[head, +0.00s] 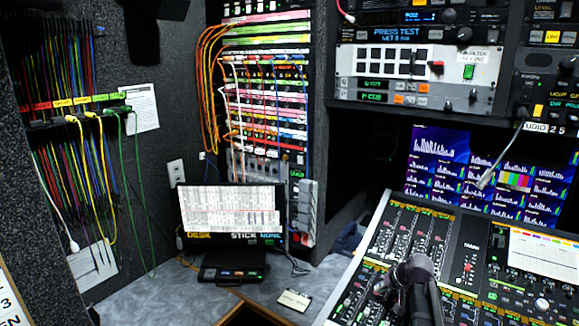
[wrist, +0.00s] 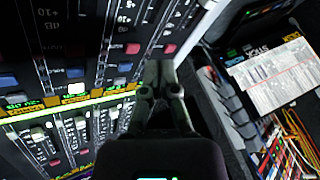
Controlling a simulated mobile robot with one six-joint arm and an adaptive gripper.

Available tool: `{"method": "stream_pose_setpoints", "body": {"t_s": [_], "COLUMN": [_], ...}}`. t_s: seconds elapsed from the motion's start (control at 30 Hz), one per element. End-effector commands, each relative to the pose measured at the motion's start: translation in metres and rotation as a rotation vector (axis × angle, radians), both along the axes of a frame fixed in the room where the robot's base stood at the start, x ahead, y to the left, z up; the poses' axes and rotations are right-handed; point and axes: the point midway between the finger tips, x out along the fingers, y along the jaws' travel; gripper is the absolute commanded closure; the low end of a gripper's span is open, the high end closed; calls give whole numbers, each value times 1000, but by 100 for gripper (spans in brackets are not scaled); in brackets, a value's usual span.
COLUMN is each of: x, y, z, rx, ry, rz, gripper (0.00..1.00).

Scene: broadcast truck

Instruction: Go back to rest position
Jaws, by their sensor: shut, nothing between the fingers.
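My gripper (head: 384,287) shows at the bottom right of the head view, dark, above the mixing console (head: 462,243) with its rows of faders and buttons. In the wrist view my gripper (wrist: 160,66) points up the picture with its fingers together and nothing between them. The console's buttons and faders (wrist: 75,88) lie under and to the left of the fingers there. I cannot tell the exact gap between the fingertips and the console.
A monitor (head: 232,199) stands on the grey desk at the back, with a small card (head: 295,300) in front. A cabled patch rack (head: 265,100) rises behind it.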

Motion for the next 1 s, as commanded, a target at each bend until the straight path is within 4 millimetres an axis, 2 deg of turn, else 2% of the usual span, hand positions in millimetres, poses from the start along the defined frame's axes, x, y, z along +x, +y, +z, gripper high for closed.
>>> {"method": "stream_pose_setpoints", "body": {"t_s": [0.03,0.2,0.4,0.53,0.7,1.0], "x": [-19,-69,-129,-161,-184,-188], "y": [20,65,102,115,122,123], "z": [-1,-8,-12,-11,-10,-10], "rx": [-20,-104,-225,-299,-359,-375], "ry": [43,188,342,415,468,483], "rz": [21,64,87,86,79,74], "gripper": [100,100,100,100,100,100]}}
